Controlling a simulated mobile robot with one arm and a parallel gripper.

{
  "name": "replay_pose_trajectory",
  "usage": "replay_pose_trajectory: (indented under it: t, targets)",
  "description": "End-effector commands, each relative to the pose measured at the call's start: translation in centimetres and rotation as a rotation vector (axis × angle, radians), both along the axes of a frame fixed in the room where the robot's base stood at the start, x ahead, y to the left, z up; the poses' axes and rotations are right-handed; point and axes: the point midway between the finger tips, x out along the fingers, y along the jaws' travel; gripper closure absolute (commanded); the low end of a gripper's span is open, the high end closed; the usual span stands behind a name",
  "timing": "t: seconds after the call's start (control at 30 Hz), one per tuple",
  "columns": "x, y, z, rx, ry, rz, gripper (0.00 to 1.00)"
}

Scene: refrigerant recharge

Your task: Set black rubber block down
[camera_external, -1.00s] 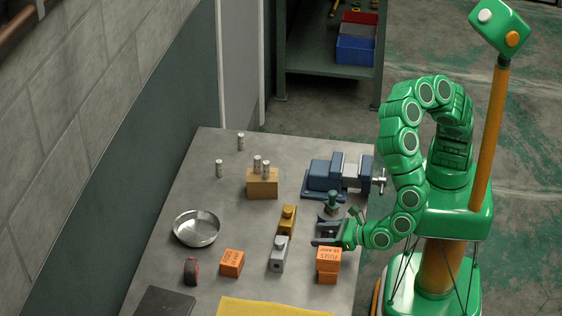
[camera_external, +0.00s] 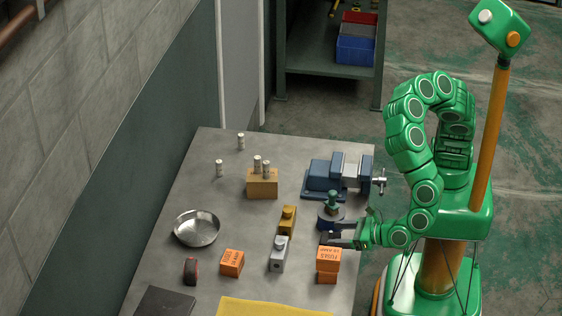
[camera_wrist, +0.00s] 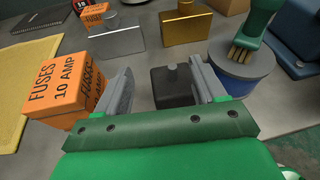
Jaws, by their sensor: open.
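My gripper (camera_wrist: 161,66) is open, with one finger on each side of the block and a visible gap at the left finger. Whether the right finger touches the block is unclear. In the external view my gripper (camera_external: 333,240) is low over the table's right edge, between the orange fuse boxes and the blue tin. The block is mostly hidden there.
The orange fuse box (camera_wrist: 67,88) is close to the left finger. The blue tin (camera_wrist: 240,66) with a green-handled brush is close to the right finger. A grey block (camera_wrist: 117,37) and a brass block (camera_wrist: 186,27) stand beyond. A blue vise (camera_external: 325,174) is farther back.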

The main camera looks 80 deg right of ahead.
Motion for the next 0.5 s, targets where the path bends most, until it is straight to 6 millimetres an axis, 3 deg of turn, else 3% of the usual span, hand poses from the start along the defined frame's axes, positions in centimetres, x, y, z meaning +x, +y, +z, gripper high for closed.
replay_pose_trajectory:
  t: [0.5]
  targets:
    - [-4.6, 0.8, 1.4, -0.001, -0.001, 0.003, 0.30]
